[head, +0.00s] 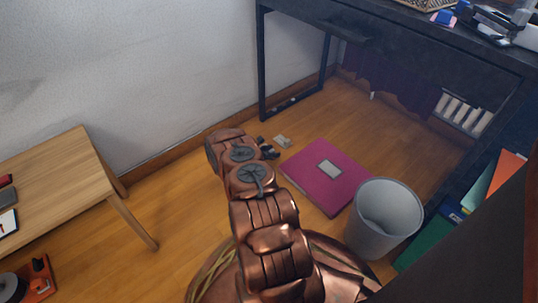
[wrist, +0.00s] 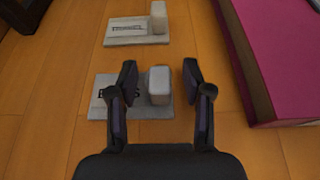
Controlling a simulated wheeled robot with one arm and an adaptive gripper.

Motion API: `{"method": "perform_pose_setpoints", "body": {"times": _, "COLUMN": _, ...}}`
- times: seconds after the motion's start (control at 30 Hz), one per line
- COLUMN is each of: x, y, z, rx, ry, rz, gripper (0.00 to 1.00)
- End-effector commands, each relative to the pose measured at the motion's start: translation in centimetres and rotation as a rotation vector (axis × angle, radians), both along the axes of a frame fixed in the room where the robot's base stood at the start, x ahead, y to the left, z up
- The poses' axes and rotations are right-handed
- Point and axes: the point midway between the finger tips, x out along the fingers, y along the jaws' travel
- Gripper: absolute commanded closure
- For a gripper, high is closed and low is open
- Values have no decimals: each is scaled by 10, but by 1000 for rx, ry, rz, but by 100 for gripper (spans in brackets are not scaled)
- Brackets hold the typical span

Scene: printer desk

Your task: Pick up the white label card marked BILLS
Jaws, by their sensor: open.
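The white label card (wrist: 142,109) lies flat on the wooden floor in the wrist view, with a pale upright block on its right part. Its dark lettering is partly hidden behind my left finger; a B and an S show at the ends. My gripper (wrist: 159,72) is open, its two fingers over the card with the block between them and gaps on both sides. In the head view my gripper (head: 269,150) is mostly hidden behind my arm. A second similar card (wrist: 122,38) with a block lies beyond, its lettering too blurred to read.
A magenta binder (head: 322,184) lies right of the cards, also in the wrist view (wrist: 262,60). A grey bin (head: 385,222) stands by it. A black desk (head: 390,50) stands behind, a wooden table (head: 70,180) at left. Floor left of the cards is clear.

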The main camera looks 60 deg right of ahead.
Motion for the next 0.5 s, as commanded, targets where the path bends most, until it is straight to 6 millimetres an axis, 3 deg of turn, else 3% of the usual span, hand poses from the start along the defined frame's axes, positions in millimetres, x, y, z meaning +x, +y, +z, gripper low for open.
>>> {"method": "perform_pose_setpoints", "body": {"times": 0.17, "x": 0, "y": 0, "z": 1, "rx": 0, "ry": 0, "rz": 1, "gripper": 52}}
{"method": "perform_pose_setpoints", "body": {"times": 0.5, "x": 1, "y": 0, "z": 1, "rx": -1, "ry": 0, "rz": 0, "gripper": 88}}
